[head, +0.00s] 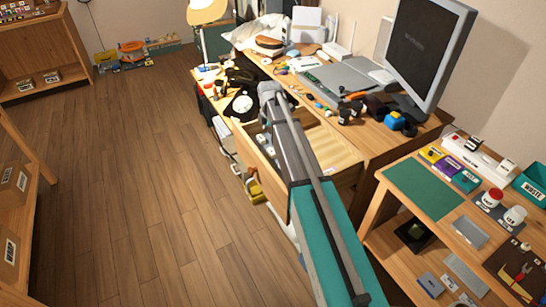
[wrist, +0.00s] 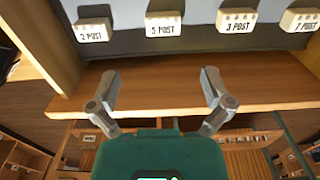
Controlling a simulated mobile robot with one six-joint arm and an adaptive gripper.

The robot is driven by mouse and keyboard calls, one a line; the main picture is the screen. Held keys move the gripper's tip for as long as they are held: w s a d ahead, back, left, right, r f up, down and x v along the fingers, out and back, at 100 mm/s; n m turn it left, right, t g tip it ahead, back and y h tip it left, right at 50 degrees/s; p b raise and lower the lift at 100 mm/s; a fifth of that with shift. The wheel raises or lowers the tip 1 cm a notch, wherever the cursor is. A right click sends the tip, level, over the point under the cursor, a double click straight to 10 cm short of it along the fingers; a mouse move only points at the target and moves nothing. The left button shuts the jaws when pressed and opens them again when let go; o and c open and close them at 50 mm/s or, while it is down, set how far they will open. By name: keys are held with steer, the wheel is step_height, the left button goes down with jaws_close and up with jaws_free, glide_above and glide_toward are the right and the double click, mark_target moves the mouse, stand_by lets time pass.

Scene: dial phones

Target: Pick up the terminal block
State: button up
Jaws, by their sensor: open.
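Several cream terminal blocks lie in a row on a grey surface in the wrist view, labelled 2 POST (wrist: 92,30), 5 POST (wrist: 163,24), 3 POST (wrist: 237,21) and 7 POST (wrist: 300,20). The task does not say which is meant. My gripper (wrist: 157,76) is open and empty, its fingers wide apart over a wooden edge (wrist: 155,92), short of the blocks.
A black dial phone (head: 243,103) stands by the drawer's far end. A side table with a green mat (head: 423,189) stands at right. The wooden floor (head: 150,150) at left is clear.

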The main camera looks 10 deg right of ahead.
mark_target(271, 151)
steer(key=shift+f+b, duration=1.65)
steer(key=shift+f, duration=0.3)
steer(key=shift+s+f+b, duration=0.1)
steer(key=shift+f+b, duration=2.5)
steer(key=shift+b, duration=0.05)
steer(key=c, duration=1)
